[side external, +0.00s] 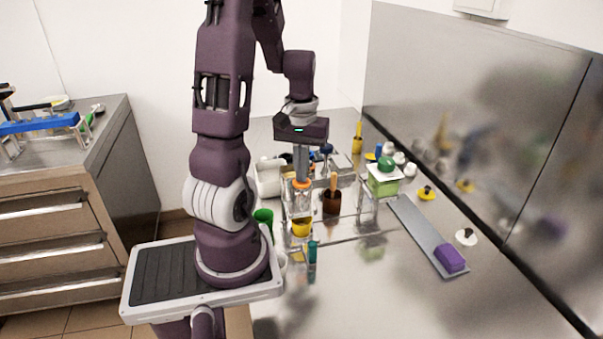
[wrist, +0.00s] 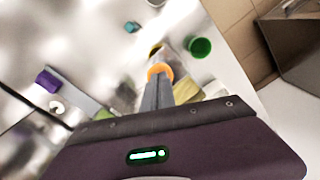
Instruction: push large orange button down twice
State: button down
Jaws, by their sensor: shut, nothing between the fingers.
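The large orange button (side external: 302,184) sits on top of a stand above a yellow cup (side external: 301,227). In the wrist view the orange button (wrist: 159,70) shows just beyond my fingertips. My gripper (side external: 301,178) is shut and empty, pointing straight down. Its fingertips are directly over the button, touching it or very nearly so; I cannot tell which. The fingers hide part of the button's top, so I cannot tell how far down it is pressed.
A brown pot (side external: 332,202), a green-topped box (side external: 384,178) and a purple block (side external: 450,258) on a grey strip stand to the right. A green cup (side external: 263,217) and teal object (side external: 312,251) are close to the stand.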

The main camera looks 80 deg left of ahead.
jog(key=shift+f, duration=0.25)
jog(key=shift+r, duration=1.9)
jog(key=shift+f, duration=0.15)
jog(key=shift+f, duration=1.75)
jog(key=shift+r, duration=0.1)
